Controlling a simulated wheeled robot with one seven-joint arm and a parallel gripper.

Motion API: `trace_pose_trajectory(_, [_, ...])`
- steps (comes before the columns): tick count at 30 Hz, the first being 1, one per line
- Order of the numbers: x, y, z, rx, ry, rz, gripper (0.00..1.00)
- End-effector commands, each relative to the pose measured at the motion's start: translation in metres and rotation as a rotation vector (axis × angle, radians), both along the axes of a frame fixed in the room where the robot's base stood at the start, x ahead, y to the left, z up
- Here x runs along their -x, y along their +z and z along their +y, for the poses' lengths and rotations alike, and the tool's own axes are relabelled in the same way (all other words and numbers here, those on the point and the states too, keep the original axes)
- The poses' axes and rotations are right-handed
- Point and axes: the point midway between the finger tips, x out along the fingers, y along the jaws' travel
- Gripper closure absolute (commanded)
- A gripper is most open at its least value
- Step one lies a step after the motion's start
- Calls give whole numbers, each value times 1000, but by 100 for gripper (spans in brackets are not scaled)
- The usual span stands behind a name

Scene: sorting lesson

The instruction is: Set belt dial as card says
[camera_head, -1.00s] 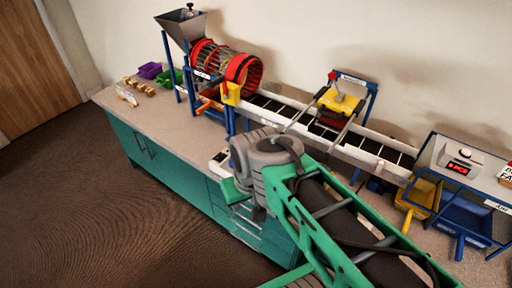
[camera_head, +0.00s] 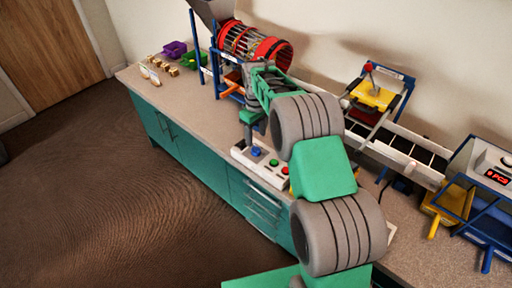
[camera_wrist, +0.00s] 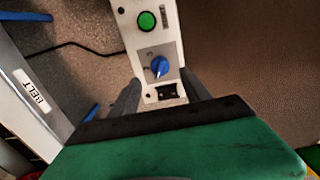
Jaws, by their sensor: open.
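A blue dial (camera_wrist: 159,66) with a pale pointer mark sits on a light control box (camera_wrist: 172,48). A green button (camera_wrist: 147,21) is beside it on the box. In the head view the same blue dial (camera_head: 256,152) is at the left end of the box (camera_head: 240,153) on the counter. My gripper (camera_wrist: 160,79) is open, its two dark fingers on either side of the dial's end of the box, apart from the dial. In the head view its fingers are mostly hidden. Small cards (camera_head: 149,73) stand at the far left; their writing is too small to read.
The conveyor (camera_head: 400,150) runs along the back, with a yellow gate (camera_head: 373,95) over it. A red-rimmed drum (camera_head: 272,48) stands behind my arm. Purple (camera_head: 174,48) and green (camera_head: 195,60) bins are at the far left. A cable (camera_wrist: 75,46) lies beside the box.

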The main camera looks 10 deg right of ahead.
Motion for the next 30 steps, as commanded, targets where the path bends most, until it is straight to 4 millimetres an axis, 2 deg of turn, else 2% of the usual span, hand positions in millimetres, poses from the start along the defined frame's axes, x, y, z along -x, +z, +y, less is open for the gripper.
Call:
trace_pose_trajectory(6, [1,-40,0,0,-2,2,45])
trace_pose_trajectory(12, [0,-65,0,0,-3,-1,45])
trace_pose_trajectory(20, [0,-67,0,0,-3,-3,45])
trace_pose_trajectory(30, [0,-67,0,0,-4,-3,73])
